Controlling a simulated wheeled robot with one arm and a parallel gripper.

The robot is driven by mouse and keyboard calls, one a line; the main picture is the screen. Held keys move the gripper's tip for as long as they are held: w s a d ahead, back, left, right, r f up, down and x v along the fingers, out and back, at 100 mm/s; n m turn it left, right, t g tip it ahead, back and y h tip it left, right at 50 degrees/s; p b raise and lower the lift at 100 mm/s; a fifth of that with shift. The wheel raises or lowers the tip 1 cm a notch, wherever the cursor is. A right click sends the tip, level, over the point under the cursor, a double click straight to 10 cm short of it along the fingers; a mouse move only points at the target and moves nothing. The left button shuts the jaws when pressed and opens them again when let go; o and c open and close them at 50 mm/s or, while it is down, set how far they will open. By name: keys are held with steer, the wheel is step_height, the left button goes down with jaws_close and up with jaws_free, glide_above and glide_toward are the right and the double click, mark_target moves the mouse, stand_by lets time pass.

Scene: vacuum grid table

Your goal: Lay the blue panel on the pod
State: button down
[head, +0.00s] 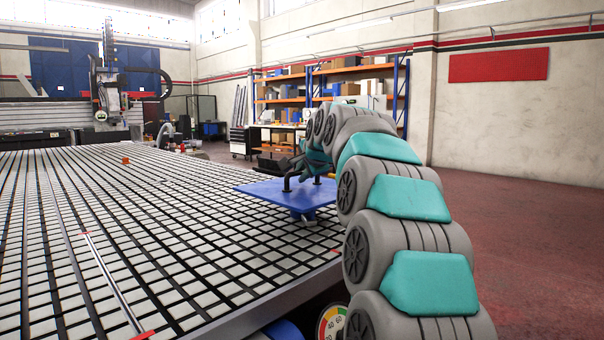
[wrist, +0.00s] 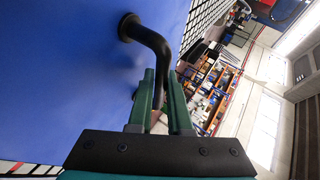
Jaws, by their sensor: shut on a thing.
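The blue panel (head: 262,192) is a flat square sheet, roughly level, over the right edge of the grid table in the head view. A black bar handle (wrist: 152,42) stands on its top face. My gripper (wrist: 166,80) is shut on this handle, its green fingers on either side; in the head view my gripper (head: 299,168) is partly hidden by my arm. The panel's blue face (wrist: 60,70) fills the left of the wrist view. A small blue block, seemingly the pod (head: 304,214), shows under the panel. I cannot tell whether they touch.
The gridded table (head: 120,220) spreads left and is mostly clear. A small orange block (head: 126,160) lies far off on it. A metal strip with red ends (head: 110,280) lies near the front. A gauge (head: 331,322) is at the table's near side. Shelves (head: 330,85) stand behind.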

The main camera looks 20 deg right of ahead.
steer(key=shift+f, duration=0.45)
steer(key=c, duration=0.8)
jaws_free()
steer(key=shift+o, duration=0.2)
steer(key=shift+s, duration=0.1)
